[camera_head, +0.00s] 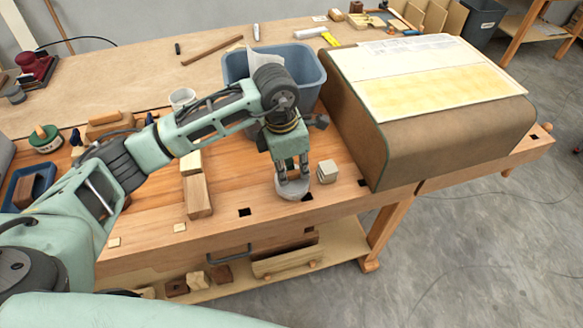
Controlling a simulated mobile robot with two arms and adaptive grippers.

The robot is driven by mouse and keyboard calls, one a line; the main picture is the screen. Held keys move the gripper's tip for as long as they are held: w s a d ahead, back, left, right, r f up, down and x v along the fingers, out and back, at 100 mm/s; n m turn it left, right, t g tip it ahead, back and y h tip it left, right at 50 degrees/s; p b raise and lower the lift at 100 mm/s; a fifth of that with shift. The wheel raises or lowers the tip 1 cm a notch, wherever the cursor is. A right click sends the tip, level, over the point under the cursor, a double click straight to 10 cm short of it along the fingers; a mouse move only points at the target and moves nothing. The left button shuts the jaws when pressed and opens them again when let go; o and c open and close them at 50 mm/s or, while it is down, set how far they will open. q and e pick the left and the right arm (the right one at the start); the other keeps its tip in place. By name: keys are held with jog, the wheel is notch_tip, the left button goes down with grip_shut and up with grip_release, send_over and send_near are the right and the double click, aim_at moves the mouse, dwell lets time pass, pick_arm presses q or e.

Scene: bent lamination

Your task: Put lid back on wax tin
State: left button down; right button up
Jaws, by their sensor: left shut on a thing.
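My left gripper (291,180) points down near the front edge of the workbench. It is shut on a round, pale grey metal piece (294,193), which looks like the wax tin's lid. The fingers cover part of this piece. I cannot tell whether the tin is beneath it or whether it touches the bench. My right gripper is not in view.
A small pale block stack (327,171) stands just right of the gripper. Behind are a blue-grey bin (310,92) and a large brown curved form (440,145) with a sheet on top. A wooden block (197,196) lies left. Dark square holes dot the bench front.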

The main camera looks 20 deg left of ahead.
pick_arm(q)
jog(key=shift+f+b, duration=0.3)
jog(key=shift+b, duration=0.05)
jog(key=c, duration=1.7)
grip_release()
jog(key=shift+o, duration=0.2)
jog(key=shift+r, duration=0.1)
jog(key=shift+r+p, duration=1.7)
jog(key=shift+r, duration=1.7)
